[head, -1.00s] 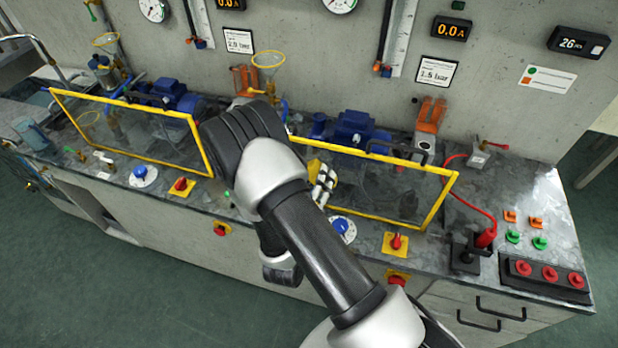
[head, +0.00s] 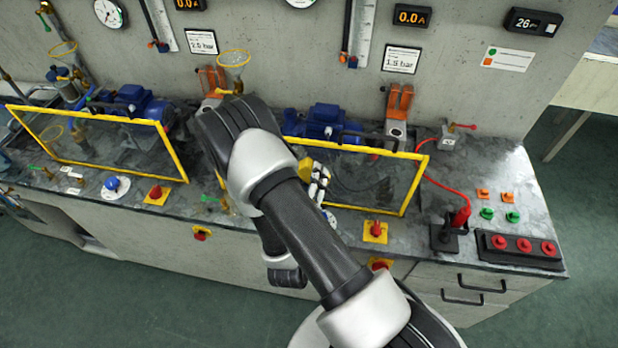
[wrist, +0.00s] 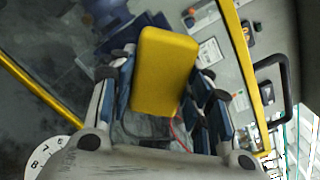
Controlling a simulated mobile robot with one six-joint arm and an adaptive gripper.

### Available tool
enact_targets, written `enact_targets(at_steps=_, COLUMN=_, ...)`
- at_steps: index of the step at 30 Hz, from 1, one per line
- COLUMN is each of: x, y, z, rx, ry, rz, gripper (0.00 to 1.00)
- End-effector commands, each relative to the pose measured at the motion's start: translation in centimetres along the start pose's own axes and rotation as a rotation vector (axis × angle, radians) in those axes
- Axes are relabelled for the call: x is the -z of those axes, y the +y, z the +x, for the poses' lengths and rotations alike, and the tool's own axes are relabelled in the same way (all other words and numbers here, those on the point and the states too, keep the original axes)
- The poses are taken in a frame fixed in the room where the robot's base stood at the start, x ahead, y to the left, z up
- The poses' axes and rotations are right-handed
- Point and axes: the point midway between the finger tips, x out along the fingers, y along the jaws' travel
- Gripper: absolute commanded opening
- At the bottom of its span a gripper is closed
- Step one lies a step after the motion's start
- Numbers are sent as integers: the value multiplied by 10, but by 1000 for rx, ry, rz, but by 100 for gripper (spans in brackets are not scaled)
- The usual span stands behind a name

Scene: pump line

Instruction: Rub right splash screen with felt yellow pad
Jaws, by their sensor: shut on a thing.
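The right splash screen (head: 372,185) is a clear panel in a yellow frame with dark smudges on it. It stands on the bench in front of a blue pump. My gripper (head: 318,178) is at the left part of this screen, on its front side. It is shut on the felt yellow pad (wrist: 165,72), which shows upright between the fingers in the wrist view. In the head view the pad (head: 305,168) faces the pane; I cannot tell whether it touches. My arm hides the screen's left edge. The screen's yellow frame (wrist: 245,70) also shows in the wrist view.
A left splash screen (head: 95,145) stands farther left. Red knobs (head: 375,229) on yellow plates sit before the screens. A red cable (head: 440,186) runs to a plug at the right. A black handle (wrist: 272,82) lies close right in the wrist view.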

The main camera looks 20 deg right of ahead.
Motion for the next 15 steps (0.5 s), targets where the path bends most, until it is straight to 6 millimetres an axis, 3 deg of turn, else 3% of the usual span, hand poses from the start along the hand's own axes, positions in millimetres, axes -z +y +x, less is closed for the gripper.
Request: enact_targets(at_steps=15, x=-26, y=25, z=0, rx=-1, ry=-3, rz=2, gripper=26)
